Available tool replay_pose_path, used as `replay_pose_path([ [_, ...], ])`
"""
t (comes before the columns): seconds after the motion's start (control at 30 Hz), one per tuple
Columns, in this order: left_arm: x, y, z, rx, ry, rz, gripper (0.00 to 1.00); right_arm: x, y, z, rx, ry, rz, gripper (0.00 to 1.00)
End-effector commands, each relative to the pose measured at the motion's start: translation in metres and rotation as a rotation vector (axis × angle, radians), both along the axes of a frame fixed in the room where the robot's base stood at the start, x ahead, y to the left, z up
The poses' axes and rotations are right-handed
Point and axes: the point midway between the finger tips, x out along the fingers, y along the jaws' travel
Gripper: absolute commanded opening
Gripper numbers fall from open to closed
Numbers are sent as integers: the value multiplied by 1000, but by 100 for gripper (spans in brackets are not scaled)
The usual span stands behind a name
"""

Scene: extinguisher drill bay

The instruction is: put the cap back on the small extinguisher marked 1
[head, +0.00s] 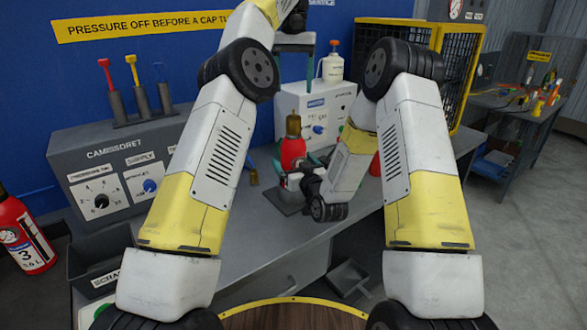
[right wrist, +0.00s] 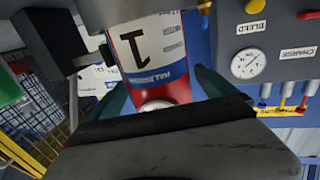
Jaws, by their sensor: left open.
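The small red extinguisher (head: 292,154) stands upright on a dark stand on the bench; its white label with a black 1 shows in the right wrist view (right wrist: 150,45). A brass-coloured piece, which looks like the cap (head: 293,125), sits upright on its top; I cannot tell how firmly it is seated. My left gripper (head: 294,80) is open and empty, pointing down above the brass piece. My right gripper (right wrist: 162,85) has its teal fingers on either side of the extinguisher body, seemingly touching it. My right forearm covers part of the stand.
A grey control box (head: 115,170) stands at the left of the bench, and a white gauge panel (head: 312,108) is behind the extinguisher. A white bottle (head: 333,68) stands on that panel. A yellow cage (head: 455,70) is at the back right. The bench front (head: 240,235) is clear.

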Motion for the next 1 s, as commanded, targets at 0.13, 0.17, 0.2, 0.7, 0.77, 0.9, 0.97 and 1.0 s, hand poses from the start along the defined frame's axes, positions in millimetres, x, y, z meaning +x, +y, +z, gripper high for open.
replay_pose_path([
  [0.13,0,0,0,0,0,0,67,-2,-1,0,0,0,0,96],
  [0.17,0,0,0,0,0,0,67,-4,-2,0,0,0,0,96],
  [0.2,0,0,0,0,0,0,67,-8,-3,-1,0,1,0,96],
  [0.7,0,0,0,0,0,0,67,-71,-28,-1,0,1,-1,96],
  [0.77,0,0,0,0,0,0,67,-72,-28,0,0,1,-1,96],
  [0.9,0,0,0,0,0,0,67,-73,-28,0,0,0,0,96],
  [0.97,0,0,0,0,0,0,67,-73,-28,0,0,0,0,96],
  [1.0,0,0,0,0,0,0,67,-73,-28,0,0,0,0,96],
])
